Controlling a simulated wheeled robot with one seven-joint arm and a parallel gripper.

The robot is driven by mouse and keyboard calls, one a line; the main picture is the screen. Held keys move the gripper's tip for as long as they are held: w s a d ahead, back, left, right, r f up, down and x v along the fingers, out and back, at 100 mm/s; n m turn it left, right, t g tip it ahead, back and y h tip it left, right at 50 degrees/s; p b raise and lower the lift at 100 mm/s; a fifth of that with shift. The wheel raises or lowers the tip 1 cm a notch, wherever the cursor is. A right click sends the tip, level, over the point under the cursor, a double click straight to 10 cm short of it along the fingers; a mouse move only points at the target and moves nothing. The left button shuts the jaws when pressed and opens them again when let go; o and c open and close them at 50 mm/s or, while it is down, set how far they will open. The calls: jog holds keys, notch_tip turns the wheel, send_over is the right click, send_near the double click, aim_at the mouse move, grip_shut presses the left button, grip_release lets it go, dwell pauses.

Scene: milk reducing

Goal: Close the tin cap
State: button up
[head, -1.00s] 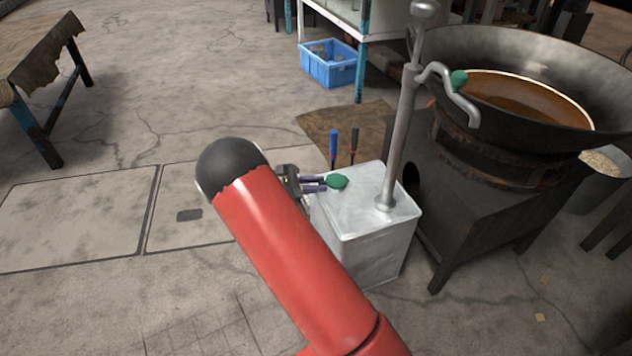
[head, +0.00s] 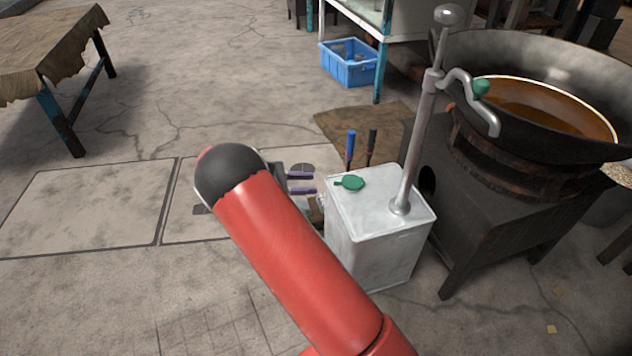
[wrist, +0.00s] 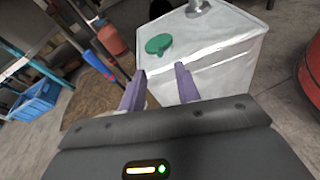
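The tin (head: 372,245) is a pale metal box standing on the floor. Its green cap (head: 349,182) lies at the left part of the top, and whether it is fully seated cannot be told. A metal hand pump (head: 416,140) rises from the right part of the top. My gripper (head: 302,182) is open and empty, just left of the tin, with purple fingers apart. In the wrist view, the fingers (wrist: 160,88) point toward the tin (wrist: 215,60), and the cap (wrist: 158,45) is beyond them, untouched.
A large dark pan (head: 560,75) on a dark stove (head: 490,200) stands close to the tin's right. Two upright handles, one blue (head: 350,146), are behind the tin. A blue crate (head: 350,67) is farther back. Floor at the left is open.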

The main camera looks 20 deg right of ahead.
aim_at(348, 182)
jog(key=shift+a, duration=0.1)
